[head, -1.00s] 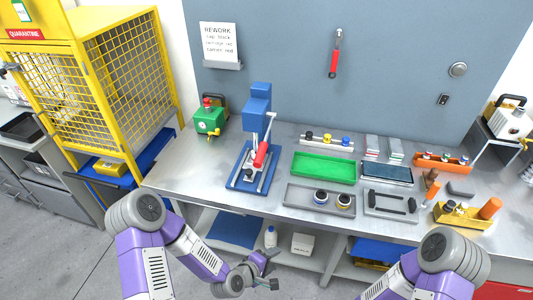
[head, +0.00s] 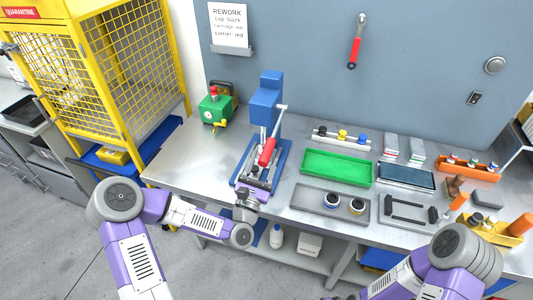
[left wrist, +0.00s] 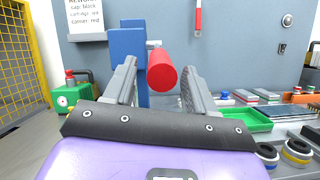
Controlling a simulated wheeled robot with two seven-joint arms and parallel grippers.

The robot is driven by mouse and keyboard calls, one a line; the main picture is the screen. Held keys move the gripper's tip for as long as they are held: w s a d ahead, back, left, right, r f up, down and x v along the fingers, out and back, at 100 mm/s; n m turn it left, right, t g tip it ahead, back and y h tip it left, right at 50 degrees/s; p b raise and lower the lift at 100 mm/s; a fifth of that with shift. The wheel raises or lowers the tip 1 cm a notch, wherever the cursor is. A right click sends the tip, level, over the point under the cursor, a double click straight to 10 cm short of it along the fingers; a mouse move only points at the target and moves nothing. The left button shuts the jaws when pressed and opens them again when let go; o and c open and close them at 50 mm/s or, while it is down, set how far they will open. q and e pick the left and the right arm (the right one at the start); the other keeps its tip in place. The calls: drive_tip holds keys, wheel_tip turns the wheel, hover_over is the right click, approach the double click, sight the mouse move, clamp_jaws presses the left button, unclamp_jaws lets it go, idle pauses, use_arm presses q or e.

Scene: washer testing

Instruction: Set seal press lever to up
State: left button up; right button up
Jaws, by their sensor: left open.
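The blue seal press (head: 265,100) stands on its blue base at the left part of the bench. Its lever, with a thick red grip (head: 266,151), slopes down and toward me from a pale link at the press head. My left gripper (head: 259,172) is low in front of the press, close to the red grip. In the left wrist view my left gripper (left wrist: 160,88) is open, and the round end of the red grip (left wrist: 162,70) shows between its fingers. I cannot tell whether a finger touches it. My right gripper is not visible.
A green box with a red button (head: 214,108) stands left of the press. A green tray (head: 338,168) and a grey tray with two round parts (head: 310,205) lie to its right. A yellow cage (head: 110,70) stands at the left.

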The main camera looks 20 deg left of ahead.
sight(266, 154)
use_arm(q)
drive_tip(key=shift+x, duration=1.55)
drive_tip(key=shift+f, duration=0.1)
clamp_jaws()
